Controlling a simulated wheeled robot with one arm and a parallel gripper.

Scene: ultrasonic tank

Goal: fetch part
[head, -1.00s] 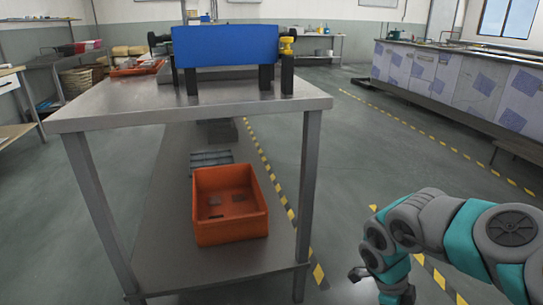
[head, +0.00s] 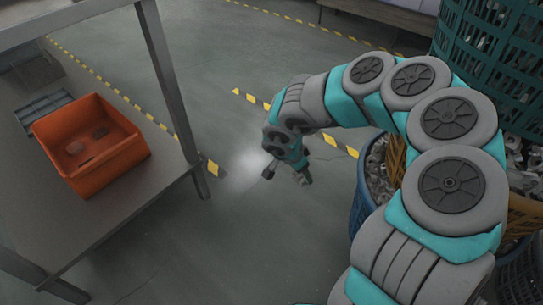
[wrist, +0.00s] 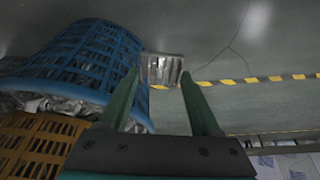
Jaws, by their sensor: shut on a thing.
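My gripper (wrist: 160,80) is shut on a small metallic part (wrist: 162,69) with ribs or slots. The part sits between the two green fingertips in the wrist view. In the head view my gripper (head: 288,174) hangs over open floor, right of the steel table, and the part cannot be made out there.
The steel table's leg (head: 172,85) stands between the bin and my gripper. A blue basket (wrist: 70,68) and an orange basket (wrist: 32,140) are close by; a green basket (head: 490,60) stands at the upper right. The floor between table and baskets is clear.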

